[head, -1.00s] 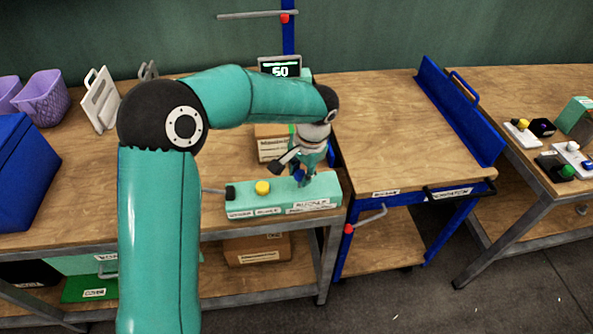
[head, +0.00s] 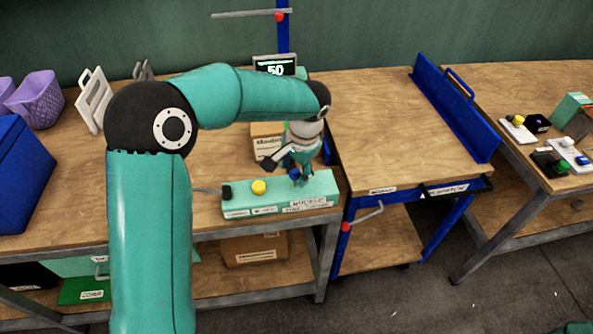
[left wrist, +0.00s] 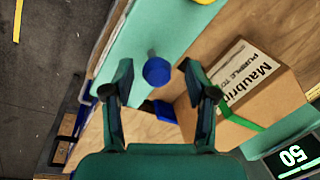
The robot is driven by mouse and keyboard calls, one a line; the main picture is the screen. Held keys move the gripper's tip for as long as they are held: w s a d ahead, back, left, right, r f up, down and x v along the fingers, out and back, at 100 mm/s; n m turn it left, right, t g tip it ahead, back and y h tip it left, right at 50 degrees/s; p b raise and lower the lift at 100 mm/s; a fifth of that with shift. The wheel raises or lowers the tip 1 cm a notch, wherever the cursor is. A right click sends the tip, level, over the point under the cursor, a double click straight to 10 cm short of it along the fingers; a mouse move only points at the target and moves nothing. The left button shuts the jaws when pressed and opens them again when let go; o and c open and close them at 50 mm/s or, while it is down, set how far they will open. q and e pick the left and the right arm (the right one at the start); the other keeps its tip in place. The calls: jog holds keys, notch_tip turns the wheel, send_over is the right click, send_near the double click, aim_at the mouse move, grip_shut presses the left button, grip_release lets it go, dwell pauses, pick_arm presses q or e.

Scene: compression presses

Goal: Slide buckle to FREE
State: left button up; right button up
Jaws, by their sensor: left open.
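My left gripper (head: 297,168) is open and empty over the right part of a teal control box (head: 325,188) on the wooden bench. In the left wrist view, a round blue knob (left wrist: 157,71) on the teal box lies between and just ahead of the open fingertips (left wrist: 148,80). I cannot tell whether the fingers touch it. A dark blue piece (left wrist: 163,111) shows nearer, between the fingers. A yellow button (head: 259,187) sits on the box's left part. I cannot identify a buckle or read a FREE mark; the box's front labels are too small. My right gripper is out of view.
A cardboard box (left wrist: 265,90) with a green strap stands right behind the teal box. A display reading 50 (head: 275,66) stands at the back. A blue-framed cart (head: 400,115) with a clear wooden top is to the right. Purple baskets (head: 37,98) are at the left.

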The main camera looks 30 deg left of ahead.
aim_at(301, 190)
pick_arm(q)
notch_tip(301, 190, up, 11)
jog(key=d, duration=0.2)
jog(key=shift+s, duration=0.25)
jog(key=shift+d, duration=0.1)
